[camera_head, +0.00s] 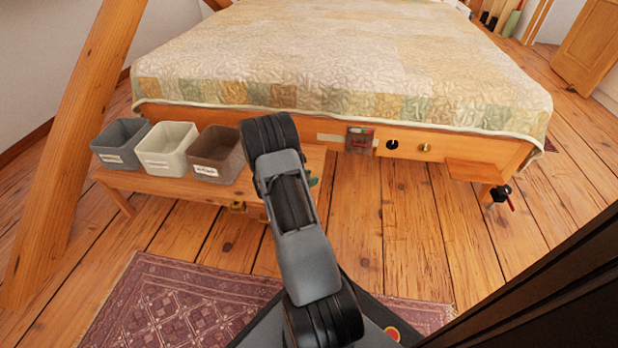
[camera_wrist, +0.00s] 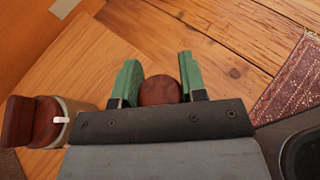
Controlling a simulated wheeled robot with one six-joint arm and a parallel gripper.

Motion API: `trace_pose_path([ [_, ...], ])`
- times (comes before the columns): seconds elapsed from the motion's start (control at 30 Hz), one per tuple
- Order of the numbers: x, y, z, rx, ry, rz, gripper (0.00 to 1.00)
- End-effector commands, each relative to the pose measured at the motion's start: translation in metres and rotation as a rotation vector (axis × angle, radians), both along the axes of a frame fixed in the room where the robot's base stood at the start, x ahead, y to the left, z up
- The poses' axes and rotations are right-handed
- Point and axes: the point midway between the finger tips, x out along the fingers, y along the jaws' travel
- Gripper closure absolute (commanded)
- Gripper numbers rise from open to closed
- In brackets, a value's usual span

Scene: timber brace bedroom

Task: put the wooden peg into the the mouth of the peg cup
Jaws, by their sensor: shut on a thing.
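In the wrist view, my gripper (camera_wrist: 160,80) has two green fingers shut on a round, dark reddish-brown piece, which looks like the end of the wooden peg (camera_wrist: 159,91). The rest of the piece is hidden by the gripper body. It is over or beside the light wooden bench top. At the left edge of the wrist view is a pale cup-like body with a dark wooden part, possibly the peg cup (camera_wrist: 75,108); I cannot see its mouth clearly. In the head view my arm hides most of the gripper; only a bit of green shows at the bench's right end.
A low bench (camera_head: 180,190) holds a blue-grey bin (camera_head: 119,158), a cream bin (camera_head: 165,162) and a brown bin (camera_head: 218,168). A quilted bed (camera_head: 340,60) stands behind it, with knobs on its footboard. A small shelf (camera_head: 484,172) juts out at right. Plank floor is clear right of the bench.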

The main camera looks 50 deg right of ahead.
Motion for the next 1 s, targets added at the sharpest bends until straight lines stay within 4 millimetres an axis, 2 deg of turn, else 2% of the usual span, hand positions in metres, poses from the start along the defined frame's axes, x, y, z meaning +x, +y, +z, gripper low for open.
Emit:
trace_pose_path([
  [0.1, 0.000, 0.000, 0.000, 0.000, 0.000, 0.000, 0.84],
  [0.13, 0.000, 0.000, 0.000, 0.000, 0.000, 0.000, 0.60],
  [0.43, 0.000, 0.000, 0.000, 0.000, 0.000, 0.000, 0.32],
  [0.77, 0.001, 0.005, 0.003, 0.001, 0.000, 0.001, 0.32],
  [0.87, 0.005, 0.016, 0.010, 0.001, 0.001, 0.004, 0.32],
  [1.0, 0.011, 0.041, 0.022, 0.000, 0.000, 0.005, 0.32],
])
